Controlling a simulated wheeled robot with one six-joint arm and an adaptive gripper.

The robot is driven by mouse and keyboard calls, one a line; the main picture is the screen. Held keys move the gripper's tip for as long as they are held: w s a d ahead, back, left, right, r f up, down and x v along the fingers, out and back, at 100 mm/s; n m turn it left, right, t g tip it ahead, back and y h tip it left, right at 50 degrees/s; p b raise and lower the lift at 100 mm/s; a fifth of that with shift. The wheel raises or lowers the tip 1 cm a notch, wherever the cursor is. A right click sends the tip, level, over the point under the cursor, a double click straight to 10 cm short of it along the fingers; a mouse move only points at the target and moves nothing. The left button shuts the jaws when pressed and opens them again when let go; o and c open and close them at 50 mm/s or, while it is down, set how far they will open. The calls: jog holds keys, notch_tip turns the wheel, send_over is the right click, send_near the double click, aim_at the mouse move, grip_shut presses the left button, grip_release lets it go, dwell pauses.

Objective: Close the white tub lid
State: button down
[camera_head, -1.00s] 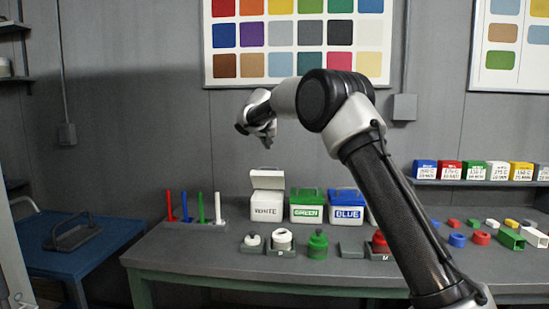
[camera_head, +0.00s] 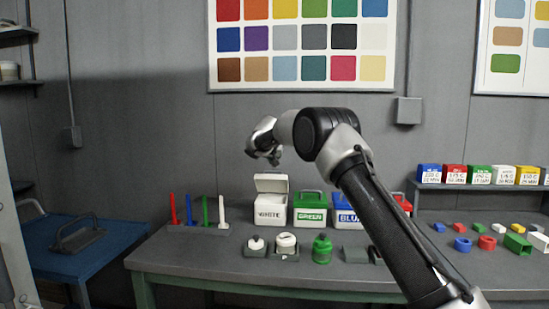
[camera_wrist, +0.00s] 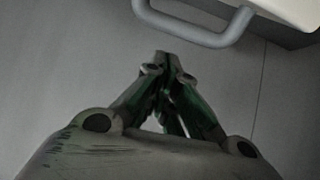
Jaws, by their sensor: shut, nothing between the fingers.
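The white tub (camera_head: 270,211) stands on the bench, labelled WHITE. Its lid (camera_head: 271,183) is raised open, tilted up at the back of the tub. My gripper (camera_head: 274,159) is just above the raised lid in the head view, apart from it in the picture. In the wrist view my gripper (camera_wrist: 165,60) has its fingertips together and empty. A grey handle (camera_wrist: 205,38) on a white surface (camera_wrist: 290,10), likely the lid, shows past the fingertips at the top right. Contact with it is not visible.
The green tub (camera_head: 309,211) and blue tub (camera_head: 346,210) stand closed to the right, the blue one partly behind my arm. Colored rods (camera_head: 205,210) stand at the left. Jars (camera_head: 287,244) sit in front. A wall rises behind the bench.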

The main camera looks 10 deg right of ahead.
aim_at(273, 179)
jog(key=shift+s+a+f, duration=0.3)
jog(key=shift+s+f, duration=0.15)
jog(key=shift+s, duration=0.3)
jog(key=shift+s, duration=0.1)
